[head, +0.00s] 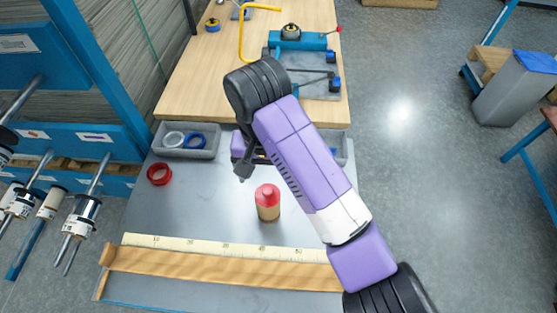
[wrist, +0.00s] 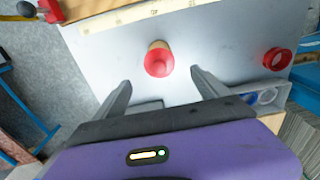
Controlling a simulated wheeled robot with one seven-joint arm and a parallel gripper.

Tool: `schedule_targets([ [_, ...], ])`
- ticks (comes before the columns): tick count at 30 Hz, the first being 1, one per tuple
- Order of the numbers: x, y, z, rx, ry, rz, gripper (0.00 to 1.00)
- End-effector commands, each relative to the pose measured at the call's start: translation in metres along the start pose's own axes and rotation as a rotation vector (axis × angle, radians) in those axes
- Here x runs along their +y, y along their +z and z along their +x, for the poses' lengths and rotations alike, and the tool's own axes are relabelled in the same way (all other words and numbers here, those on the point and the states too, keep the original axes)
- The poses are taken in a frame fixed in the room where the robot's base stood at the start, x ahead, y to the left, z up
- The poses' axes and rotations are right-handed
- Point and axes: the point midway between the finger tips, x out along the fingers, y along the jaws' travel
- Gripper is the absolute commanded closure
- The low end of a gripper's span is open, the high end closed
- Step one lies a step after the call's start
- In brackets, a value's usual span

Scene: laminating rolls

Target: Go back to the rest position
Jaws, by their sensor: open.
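My gripper (wrist: 160,92) is open and empty, with its two fingers spread apart in the wrist view. In the head view my gripper (head: 243,172) hangs above the grey table (head: 210,205), partly hidden by my own purple arm. A bottle with a red cap and tan body (head: 267,203) stands upright on the table, just right of and nearer than the gripper. It also shows in the wrist view (wrist: 159,60), ahead of the fingers and apart from them.
A grey bin (head: 187,140) holds white and blue rings. A red ring (head: 159,174) lies on the table. Rolls on spindles (head: 82,215) stick out at left. A wooden bench stands behind.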

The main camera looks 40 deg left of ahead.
Motion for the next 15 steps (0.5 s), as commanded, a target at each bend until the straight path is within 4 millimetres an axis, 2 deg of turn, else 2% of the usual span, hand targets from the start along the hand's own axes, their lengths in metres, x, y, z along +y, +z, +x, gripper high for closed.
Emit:
schedule_targets([
  [10,-0.004,-0.004,-0.003,0.019,-0.015,-0.025,0.16],
  [13,-0.015,-0.022,-0.005,0.095,-0.060,-0.061,0.16],
  [15,-0.029,-0.041,-0.016,0.193,-0.108,-0.099,0.16],
])
